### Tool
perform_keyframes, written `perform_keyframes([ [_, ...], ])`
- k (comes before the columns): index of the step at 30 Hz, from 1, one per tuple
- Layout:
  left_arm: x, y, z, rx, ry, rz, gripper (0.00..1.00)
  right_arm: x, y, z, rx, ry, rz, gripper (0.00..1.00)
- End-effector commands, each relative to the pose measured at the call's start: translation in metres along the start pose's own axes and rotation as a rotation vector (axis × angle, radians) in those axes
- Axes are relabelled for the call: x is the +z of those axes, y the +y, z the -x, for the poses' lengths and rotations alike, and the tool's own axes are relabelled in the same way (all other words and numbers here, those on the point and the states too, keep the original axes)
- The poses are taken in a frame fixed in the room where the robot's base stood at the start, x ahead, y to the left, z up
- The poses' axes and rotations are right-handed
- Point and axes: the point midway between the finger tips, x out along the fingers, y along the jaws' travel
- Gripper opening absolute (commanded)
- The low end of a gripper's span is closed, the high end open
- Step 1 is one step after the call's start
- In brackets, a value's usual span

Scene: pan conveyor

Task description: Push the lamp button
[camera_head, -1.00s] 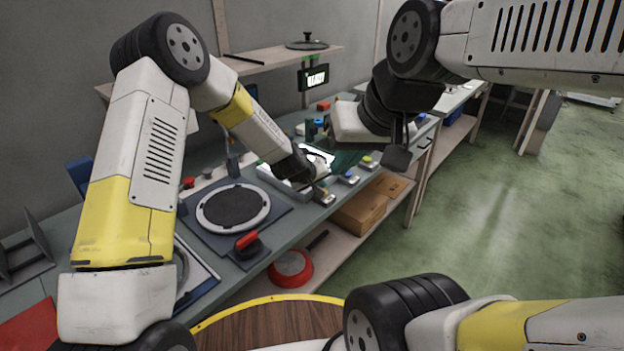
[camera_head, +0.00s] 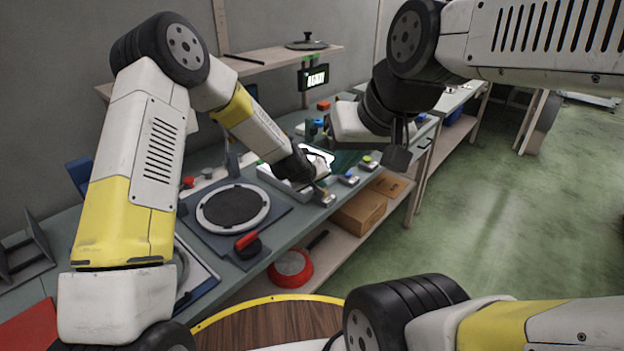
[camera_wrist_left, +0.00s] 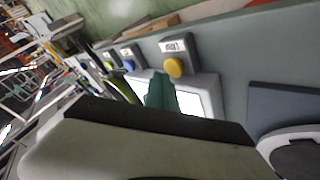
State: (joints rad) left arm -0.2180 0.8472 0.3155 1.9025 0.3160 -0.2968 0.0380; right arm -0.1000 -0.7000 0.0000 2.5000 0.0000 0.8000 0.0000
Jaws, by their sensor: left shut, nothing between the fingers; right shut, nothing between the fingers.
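Several small button boxes stand along the front edge of the bench. The nearest has a yellow-orange button (camera_wrist_left: 174,67) and a printed label in the left wrist view. A blue button (camera_wrist_left: 129,65) and a yellow-green button (camera_wrist_left: 107,66) stand beyond it. I cannot tell which one is the lamp button. A bright white panel (camera_wrist_left: 190,102) glows behind the nearest box. My left gripper (camera_head: 322,174) is shut and empty, low over the bench by the panel and the nearest button box (camera_head: 325,197). Contact cannot be made out. My right gripper (camera_head: 397,157) is shut and empty, farther right.
A round dark plate with a white rim (camera_head: 233,206) and a red-handled knob (camera_head: 247,243) are on the bench to the left. A red pan (camera_head: 291,267) and cardboard boxes (camera_head: 360,212) are on the lower shelf. A lit display (camera_head: 314,78) hangs above.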

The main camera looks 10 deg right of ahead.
Motion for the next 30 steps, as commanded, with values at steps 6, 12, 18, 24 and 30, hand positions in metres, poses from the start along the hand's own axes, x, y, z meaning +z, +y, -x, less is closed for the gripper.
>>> perform_keyframes([
  [6, 0.0001, 0.0, 0.0, 0.0, 0.0, 0.0, 0.0, 0.0, 0.0, 0.0, 0.0, 0.0, 0.0, 0.0],
  [12, 0.0001, -0.0001, -0.0001, 0.0, 0.0, 0.0, 0.0, 0.0, 0.0, 0.0, 0.0, 0.0, 0.0, 0.0],
  [18, 0.0027, -0.0028, -0.0034, -0.001, -0.001, 0.001, 0.0, 0.0, 0.0, 0.0, 0.0, 0.0, 0.0, 0.0],
  [24, 0.0042, -0.0046, -0.0061, 0.0, 0.001, 0.0, 0.0, 0.0, 0.0, 0.0, 0.0, 0.0, 0.0, 0.0],
  [30, 0.0044, -0.0045, -0.0061, 0.0, 0.0, 0.0, 0.0, 0.0, 0.0, 0.0, 0.0, 0.0, 0.0, 0.0],
])
